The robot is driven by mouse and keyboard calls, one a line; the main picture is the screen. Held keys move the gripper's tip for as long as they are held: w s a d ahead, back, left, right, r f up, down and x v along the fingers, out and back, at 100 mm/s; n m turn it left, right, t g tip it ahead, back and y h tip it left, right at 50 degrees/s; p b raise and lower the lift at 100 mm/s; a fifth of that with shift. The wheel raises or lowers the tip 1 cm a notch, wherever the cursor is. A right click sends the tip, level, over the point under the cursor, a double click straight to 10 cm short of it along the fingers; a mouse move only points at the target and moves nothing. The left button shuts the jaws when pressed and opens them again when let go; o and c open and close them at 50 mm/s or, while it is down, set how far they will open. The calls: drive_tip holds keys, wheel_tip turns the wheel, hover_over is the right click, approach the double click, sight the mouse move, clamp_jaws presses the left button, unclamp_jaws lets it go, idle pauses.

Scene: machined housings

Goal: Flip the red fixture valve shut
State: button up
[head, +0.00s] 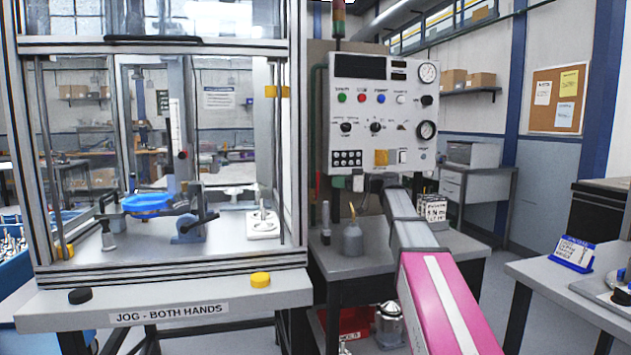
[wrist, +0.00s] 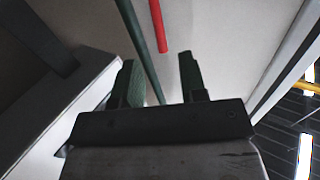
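A red bar (wrist: 158,26), which looks like the valve's lever, shows at the top of the wrist view. It lies beside a green pipe (wrist: 140,48) against a pale surface. In the head view a thin red strip (head: 318,184) shows below the green pipe (head: 317,115), left of the control panel. My gripper (wrist: 160,80) is open and empty, its two dark fingers apart. The red bar is beyond the fingertips, roughly in line with the gap, and not between them. The valve's body and pivot cannot be made out.
The control panel (head: 381,112) with knobs and gauges stands above my arm's end. A grey bottle (head: 351,238) stands on the bench below. The framed press (head: 160,262) is to the left. A blue-framed card (head: 573,252) sits on the right table.

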sight(317, 191)
drive_tip(key=x, duration=0.8)
drive_tip(key=shift+a, duration=0.25)
clamp_jaws()
